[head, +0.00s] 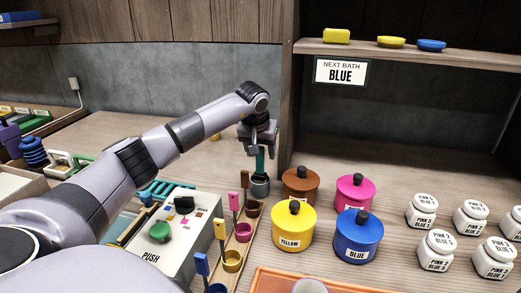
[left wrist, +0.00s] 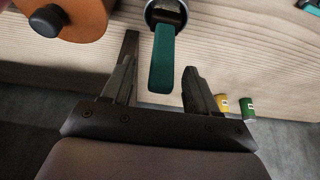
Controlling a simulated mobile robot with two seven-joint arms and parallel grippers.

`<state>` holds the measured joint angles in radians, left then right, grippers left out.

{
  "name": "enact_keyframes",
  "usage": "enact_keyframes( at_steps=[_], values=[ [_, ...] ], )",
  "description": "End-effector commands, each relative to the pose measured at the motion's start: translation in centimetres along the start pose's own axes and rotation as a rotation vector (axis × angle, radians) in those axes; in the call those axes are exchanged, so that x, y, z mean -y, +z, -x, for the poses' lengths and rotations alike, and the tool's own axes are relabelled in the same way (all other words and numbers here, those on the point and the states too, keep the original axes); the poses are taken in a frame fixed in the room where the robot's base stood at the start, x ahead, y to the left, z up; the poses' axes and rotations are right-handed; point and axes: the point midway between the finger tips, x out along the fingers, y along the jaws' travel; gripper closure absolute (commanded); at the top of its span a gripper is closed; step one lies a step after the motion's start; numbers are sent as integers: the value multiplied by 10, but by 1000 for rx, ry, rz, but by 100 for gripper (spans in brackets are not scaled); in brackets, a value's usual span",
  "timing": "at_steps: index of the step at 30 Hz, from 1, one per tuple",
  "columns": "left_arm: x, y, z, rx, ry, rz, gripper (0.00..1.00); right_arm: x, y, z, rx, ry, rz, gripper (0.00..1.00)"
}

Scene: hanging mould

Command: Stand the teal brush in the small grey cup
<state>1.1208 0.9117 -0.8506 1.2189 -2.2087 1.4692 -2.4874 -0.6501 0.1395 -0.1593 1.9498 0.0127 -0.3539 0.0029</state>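The teal brush (head: 260,160) stands roughly upright in the small grey cup (head: 260,186) on the bench, left of the brown pot. Its lower end is hidden inside the cup. In the left wrist view the teal handle (left wrist: 162,62) points toward my gripper, and the cup's rim (left wrist: 166,14) shows around its far end. My left gripper (head: 260,147) is just above the cup, around the handle's upper part. Its fingers are apart, with a gap on each side of the handle. My right gripper is not in view.
Brown (head: 300,184), pink (head: 355,193), yellow (head: 293,228) and blue (head: 357,236) lidded pots stand close to the right. A wooden rack (head: 241,250) with small coloured cups and brushes lies in front. A push-button box (head: 170,235) is at left.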

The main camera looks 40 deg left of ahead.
Motion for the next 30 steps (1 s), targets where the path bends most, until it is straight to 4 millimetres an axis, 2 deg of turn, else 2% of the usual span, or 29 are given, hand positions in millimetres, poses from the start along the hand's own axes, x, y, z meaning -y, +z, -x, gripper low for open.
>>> enact_keyframes(
  at_steps=[5,12,18,30],
  values=[
    [0,-1,9,-2,0,0,41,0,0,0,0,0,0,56],
    [0,-1,48,-4,0,0,41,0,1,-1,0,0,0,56],
    [0,0,69,-1,0,-1,41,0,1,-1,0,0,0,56],
    [0,0,72,0,0,0,41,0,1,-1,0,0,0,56]
  ],
)
